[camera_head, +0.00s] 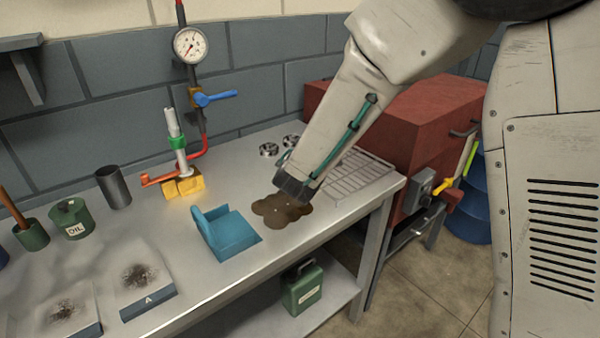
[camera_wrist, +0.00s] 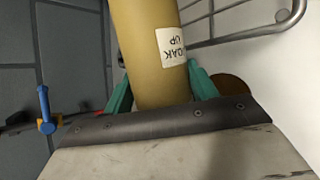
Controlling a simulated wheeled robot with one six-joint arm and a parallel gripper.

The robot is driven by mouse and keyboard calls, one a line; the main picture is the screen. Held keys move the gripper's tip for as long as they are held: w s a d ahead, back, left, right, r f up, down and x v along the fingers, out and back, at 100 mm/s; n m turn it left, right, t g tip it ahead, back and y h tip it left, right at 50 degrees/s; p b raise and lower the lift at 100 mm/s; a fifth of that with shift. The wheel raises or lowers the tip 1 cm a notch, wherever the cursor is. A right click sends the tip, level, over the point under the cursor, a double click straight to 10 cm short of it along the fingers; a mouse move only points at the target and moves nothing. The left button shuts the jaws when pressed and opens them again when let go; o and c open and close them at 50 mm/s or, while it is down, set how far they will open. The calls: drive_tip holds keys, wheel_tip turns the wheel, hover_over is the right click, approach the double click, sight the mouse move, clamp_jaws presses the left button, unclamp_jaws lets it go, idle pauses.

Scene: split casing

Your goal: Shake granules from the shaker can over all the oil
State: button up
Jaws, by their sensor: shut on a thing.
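The brown oil puddle (camera_head: 292,213) lies on the grey workbench, with a lobed outline and a few small pale specks on it. My arm's dark wrist end (camera_head: 293,189) is over the puddle's back edge and hides part of it. My gripper (camera_wrist: 162,88) is shut on a mustard-yellow shaker can (camera_wrist: 145,40), between its green fingers. The can has a white label reading "SOAK UP", upside down in the wrist view. The can's far end is out of frame there, and my arm hides the can in the head view. A brown rounded patch (camera_wrist: 233,86) shows beside the right finger.
A blue dustpan-like piece (camera_head: 228,233) sits left of the puddle. A wire rack (camera_head: 350,176) lies to the right, before a red cabinet (camera_head: 420,125). A yellow-based valve stand (camera_head: 183,185), dark cup (camera_head: 113,187) and green oil pot (camera_head: 72,218) stand further left.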

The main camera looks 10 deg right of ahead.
drive_tip(key=shift+s+d, duration=0.1)
drive_tip(key=shift+s+d, duration=0.25)
drive_tip(key=shift+s, duration=0.15)
drive_tip(key=shift+w+a, duration=0.3)
drive_tip(key=shift+w, duration=0.2)
idle(0.8)
drive_tip(key=shift+a, duration=0.1)
drive_tip(key=shift+s+a, duration=0.3)
drive_tip(key=shift+a, duration=0.15)
drive_tip(key=shift+s+a, duration=0.4)
drive_tip(key=shift+a, duration=0.25)
